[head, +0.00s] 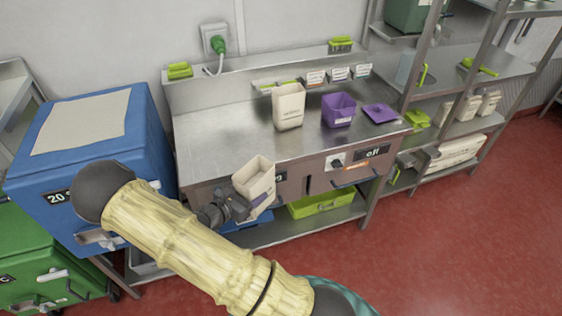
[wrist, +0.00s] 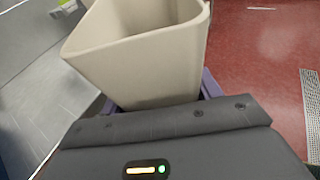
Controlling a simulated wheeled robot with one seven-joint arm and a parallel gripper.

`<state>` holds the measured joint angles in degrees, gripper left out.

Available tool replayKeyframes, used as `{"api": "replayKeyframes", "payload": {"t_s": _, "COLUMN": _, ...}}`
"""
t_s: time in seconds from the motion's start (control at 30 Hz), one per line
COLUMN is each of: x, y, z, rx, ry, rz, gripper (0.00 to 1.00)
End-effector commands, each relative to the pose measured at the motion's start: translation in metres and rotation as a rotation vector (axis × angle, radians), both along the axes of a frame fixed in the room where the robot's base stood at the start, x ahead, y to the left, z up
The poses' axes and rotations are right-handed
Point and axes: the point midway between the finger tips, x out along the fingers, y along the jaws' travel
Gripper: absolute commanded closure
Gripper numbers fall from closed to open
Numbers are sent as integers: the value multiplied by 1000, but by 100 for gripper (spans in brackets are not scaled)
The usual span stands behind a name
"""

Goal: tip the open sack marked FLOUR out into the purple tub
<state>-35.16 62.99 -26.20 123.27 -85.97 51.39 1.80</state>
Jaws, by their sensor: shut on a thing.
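My gripper (head: 240,203) is shut on an open cream sack (head: 255,178), held upright in front of the bench's front edge. In the wrist view the held sack (wrist: 150,62) shows its wide open mouth; its contents and any marking cannot be made out. The open purple tub (head: 338,112) stands on the bench to the right, apart from the held sack. A second cream sack (head: 289,108) stands on the bench left of the tub; its small print is too small to read.
The steel bench (head: 225,140) is clear on its left. A purple lid (head: 380,115) lies right of the tub. A blue bin (head: 100,190) stands at the left. Shelving (head: 470,60) rises at the right. A green tray (head: 325,204) sits under the bench.

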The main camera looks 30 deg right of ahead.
Motion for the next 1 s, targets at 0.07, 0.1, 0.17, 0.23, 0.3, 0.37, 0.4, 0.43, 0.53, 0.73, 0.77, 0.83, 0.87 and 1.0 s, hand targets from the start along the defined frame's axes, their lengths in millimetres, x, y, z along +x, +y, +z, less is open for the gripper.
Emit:
{"api": "replayKeyframes", "payload": {"t_s": 0.07, "x": 0, "y": 22, "z": -13, "rx": -2, "ry": 8, "rz": 78, "gripper": 77}}
{"api": "replayKeyframes", "payload": {"t_s": 0.1, "x": 0, "y": 34, "z": -21, "rx": -1, "ry": 10, "rz": 122, "gripper": 77}}
{"api": "replayKeyframes", "payload": {"t_s": 0.17, "x": -1, "y": 52, "z": -33, "rx": 3, "ry": 11, "rz": 189, "gripper": 77}}
{"api": "replayKeyframes", "payload": {"t_s": 0.23, "x": -4, "y": 73, "z": -46, "rx": 9, "ry": 15, "rz": 266, "gripper": 77}}
{"api": "replayKeyframes", "payload": {"t_s": 0.3, "x": -7, "y": 88, "z": -57, "rx": 17, "ry": 15, "rz": 324, "gripper": 77}}
{"api": "replayKeyframes", "payload": {"t_s": 0.37, "x": -9, "y": 96, "z": -62, "rx": 23, "ry": 15, "rz": 356, "gripper": 77}}
{"api": "replayKeyframes", "payload": {"t_s": 0.4, "x": -10, "y": 100, "z": -65, "rx": 25, "ry": 15, "rz": 368, "gripper": 77}}
{"api": "replayKeyframes", "payload": {"t_s": 0.43, "x": -10, "y": 101, "z": -66, "rx": 28, "ry": 14, "rz": 372, "gripper": 77}}
{"api": "replayKeyframes", "payload": {"t_s": 0.53, "x": -10, "y": 102, "z": -67, "rx": 30, "ry": 13, "rz": 376, "gripper": 77}}
{"api": "replayKeyframes", "payload": {"t_s": 0.73, "x": -10, "y": 102, "z": -66, "rx": 30, "ry": 13, "rz": 375, "gripper": 77}}
{"api": "replayKeyframes", "payload": {"t_s": 0.77, "x": -10, "y": 102, "z": -66, "rx": 30, "ry": 14, "rz": 374, "gripper": 77}}
{"api": "replayKeyframes", "payload": {"t_s": 0.83, "x": -10, "y": 102, "z": -66, "rx": 30, "ry": 13, "rz": 375, "gripper": 77}}
{"api": "replayKeyframes", "payload": {"t_s": 0.87, "x": -10, "y": 102, "z": -66, "rx": 30, "ry": 14, "rz": 375, "gripper": 77}}
{"api": "replayKeyframes", "payload": {"t_s": 1.0, "x": -10, "y": 105, "z": -66, "rx": 30, "ry": 13, "rz": 381, "gripper": 77}}
